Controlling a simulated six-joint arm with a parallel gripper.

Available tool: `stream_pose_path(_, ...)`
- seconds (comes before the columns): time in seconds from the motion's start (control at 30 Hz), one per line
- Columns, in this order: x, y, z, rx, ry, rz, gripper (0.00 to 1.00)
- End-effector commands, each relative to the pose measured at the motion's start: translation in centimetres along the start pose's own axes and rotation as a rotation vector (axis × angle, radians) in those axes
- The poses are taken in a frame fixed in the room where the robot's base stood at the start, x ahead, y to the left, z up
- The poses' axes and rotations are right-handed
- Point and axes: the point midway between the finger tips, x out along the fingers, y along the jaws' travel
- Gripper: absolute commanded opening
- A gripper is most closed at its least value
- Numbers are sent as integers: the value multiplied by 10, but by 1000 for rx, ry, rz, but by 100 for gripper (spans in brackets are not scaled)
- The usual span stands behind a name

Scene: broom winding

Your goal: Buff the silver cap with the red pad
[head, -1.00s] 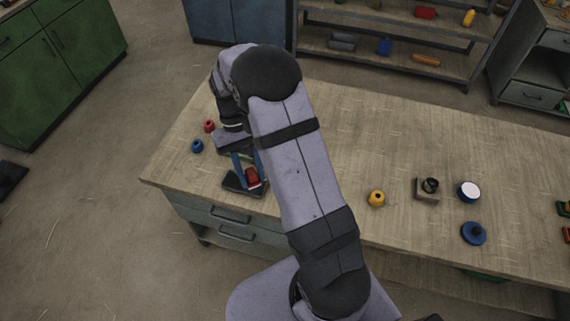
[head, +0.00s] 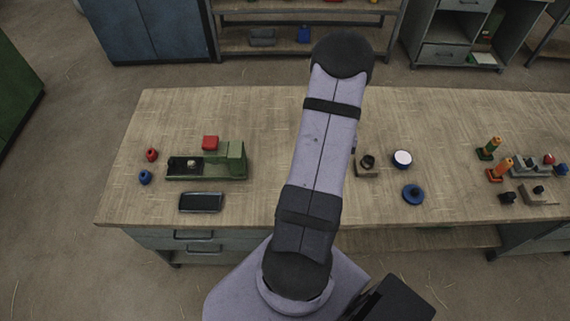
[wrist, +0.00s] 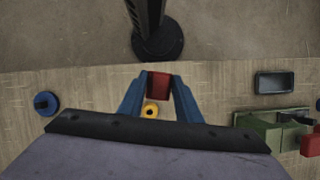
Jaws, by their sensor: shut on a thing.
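My gripper (wrist: 158,92) shows in the wrist view, its blue fingers shut on the red pad (wrist: 159,82). It holds the pad above the bench, with a yellow ring-like piece (wrist: 151,110) seen beyond it between the fingers. In the head view my arm hides both gripper and pad. A small pale piece (head: 193,163) sits in the dark bed of a green fixture (head: 235,163) at the left; it may be the silver cap, but it is too small to tell. The pad is well apart from that fixture.
Red (head: 151,155) and blue (head: 145,177) pieces lie left. A white-topped pot (head: 403,158), a blue disc (head: 413,193) and a small block with a dark ring (head: 367,163) stand right.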

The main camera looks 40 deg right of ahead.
Motion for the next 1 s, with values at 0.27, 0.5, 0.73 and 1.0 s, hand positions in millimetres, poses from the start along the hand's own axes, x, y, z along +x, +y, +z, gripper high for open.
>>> stream_pose_path(0.27,19,103,-11,-66,-2,27,13)
stream_pose_path(0.5,28,145,-54,-524,-1,218,13)
stream_pose_path(0.73,11,162,-104,-1079,-1,452,13)
stream_pose_path(1.0,-16,168,-151,-1712,-2,715,13)
